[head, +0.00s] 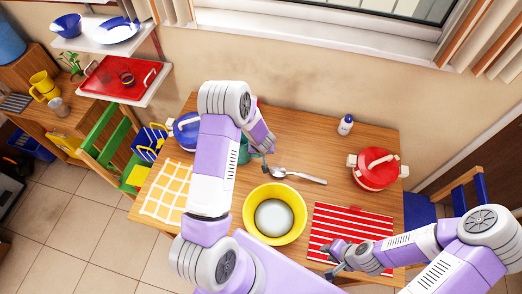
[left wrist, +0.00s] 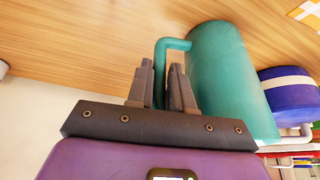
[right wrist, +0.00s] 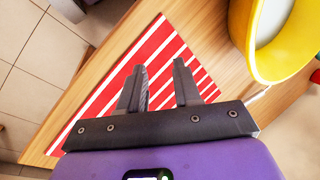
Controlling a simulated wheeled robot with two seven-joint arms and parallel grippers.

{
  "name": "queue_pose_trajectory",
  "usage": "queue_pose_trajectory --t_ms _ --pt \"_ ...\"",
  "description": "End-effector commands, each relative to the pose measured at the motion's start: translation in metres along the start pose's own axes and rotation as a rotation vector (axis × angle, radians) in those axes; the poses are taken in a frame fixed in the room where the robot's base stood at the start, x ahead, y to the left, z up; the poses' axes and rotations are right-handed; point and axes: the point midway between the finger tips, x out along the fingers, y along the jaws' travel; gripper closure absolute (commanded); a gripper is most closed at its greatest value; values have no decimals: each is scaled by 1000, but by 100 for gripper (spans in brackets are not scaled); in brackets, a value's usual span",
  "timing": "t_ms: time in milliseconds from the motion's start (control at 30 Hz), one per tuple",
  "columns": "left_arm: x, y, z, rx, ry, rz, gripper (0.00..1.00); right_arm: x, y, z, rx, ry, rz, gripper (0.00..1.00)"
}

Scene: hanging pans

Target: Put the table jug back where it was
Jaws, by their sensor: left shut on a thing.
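The table jug is a teal cylinder with a bent handle. In the left wrist view the jug (left wrist: 230,75) fills the right of centre, and its handle (left wrist: 165,58) lies between the fingers of my left gripper (left wrist: 163,82). In the head view the jug (head: 243,152) is mostly hidden behind my left arm, near the table's middle. My left gripper is shut on the handle; I cannot tell whether the jug's base touches the table. My right gripper (right wrist: 160,88) is open and empty over the red striped mat (right wrist: 165,65).
A yellow bowl (head: 250,226), a spoon (head: 297,174), a red lidded pot (head: 377,168) and a small white bottle (head: 346,125) are on the table (head: 310,115). A blue pot (head: 186,130) and a yellow checked mat (head: 166,192) are at its left. The back middle is clear.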

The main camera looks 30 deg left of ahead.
Motion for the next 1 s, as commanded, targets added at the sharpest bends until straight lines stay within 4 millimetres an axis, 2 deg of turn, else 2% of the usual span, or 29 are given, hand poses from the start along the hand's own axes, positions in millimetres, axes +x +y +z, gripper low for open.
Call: queue_pose_trajectory --t_ms 167,200,367,633,733,867,1000 --pt "1 0 0 0 2 0 100 1 0 0 0 0 0 67" --pt "2 0 1 -1 -1 0 78 1 0 0 0 0 0 67" --pt "1 0 1 -1 0 0 54 1 0 0 0 0 0 67" --pt "1 0 0 0 0 0 54 0 0 0 0 0 0 67" --pt "-5 0 -1 1 1 0 54 -2 -1 0 0 0 0 67" --pt "-26 0 -2 1 2 1 54 -7 -3 0 0 0 0 67" --pt "-58 1 -3 2 3 1 54 -16 -6 1 0 0 0 67"
